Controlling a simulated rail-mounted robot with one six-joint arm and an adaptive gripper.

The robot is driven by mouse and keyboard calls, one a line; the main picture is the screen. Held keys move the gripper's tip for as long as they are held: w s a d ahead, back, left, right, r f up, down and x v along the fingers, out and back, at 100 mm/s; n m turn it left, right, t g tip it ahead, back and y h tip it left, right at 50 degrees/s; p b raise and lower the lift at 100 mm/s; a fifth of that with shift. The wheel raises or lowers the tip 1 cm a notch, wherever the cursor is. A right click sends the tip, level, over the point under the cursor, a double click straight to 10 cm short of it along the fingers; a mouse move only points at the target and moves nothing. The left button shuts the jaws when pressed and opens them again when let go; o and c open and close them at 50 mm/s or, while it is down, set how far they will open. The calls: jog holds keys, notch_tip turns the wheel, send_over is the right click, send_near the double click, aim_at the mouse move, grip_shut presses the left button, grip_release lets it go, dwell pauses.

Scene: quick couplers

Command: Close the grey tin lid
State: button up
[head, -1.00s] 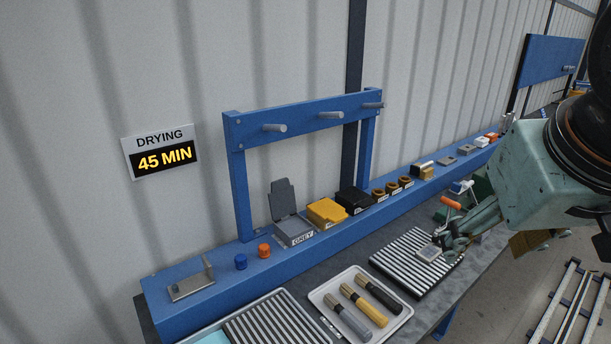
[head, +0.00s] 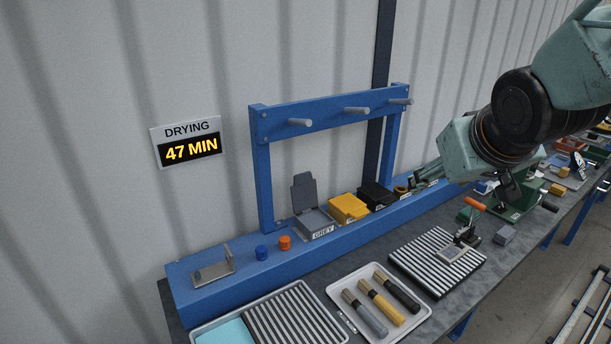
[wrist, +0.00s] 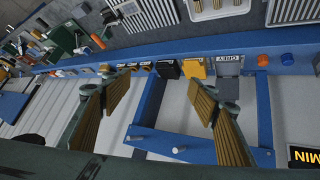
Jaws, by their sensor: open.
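The grey tin (head: 317,227) stands on the blue shelf, with a label reading GREY on its front. Its lid (head: 304,190) is up, standing at the tin's back edge. In the wrist view the grey tin (wrist: 229,66) is beyond the right finger, and part of it may be hidden there. My gripper (head: 418,178) is open and empty, to the right of the tin, over the shelf near the black tin and the small brown-orange rings. In the wrist view my gripper's two fingers (wrist: 160,95) are wide apart.
A yellow tin (head: 348,208) and a black tin (head: 377,195) stand right of the grey one. A blue frame with pegs (head: 330,112) rises behind. Orange (head: 285,242) and blue (head: 261,253) caps sit to the left. A tray of brushes (head: 350,325) is in front.

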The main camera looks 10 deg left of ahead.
jog(key=w+a+f+n+y, duration=0.1)
jog(key=w+a+f+y, duration=0.1)
jog(key=w+a, duration=0.45)
jog(key=n+y+p, duration=0.2)
jog(key=n+y, duration=0.2)
jog(key=y, duration=0.3)
send_near(303, 176)
jog(key=shift+v, duration=1.7)
jog(key=shift+a, duration=0.1)
jog(key=shift+a, duration=0.1)
jog(key=shift+x, duration=6.8)
jog(key=shift+w, duration=0.2)
jog(key=shift+c, duration=0.7)
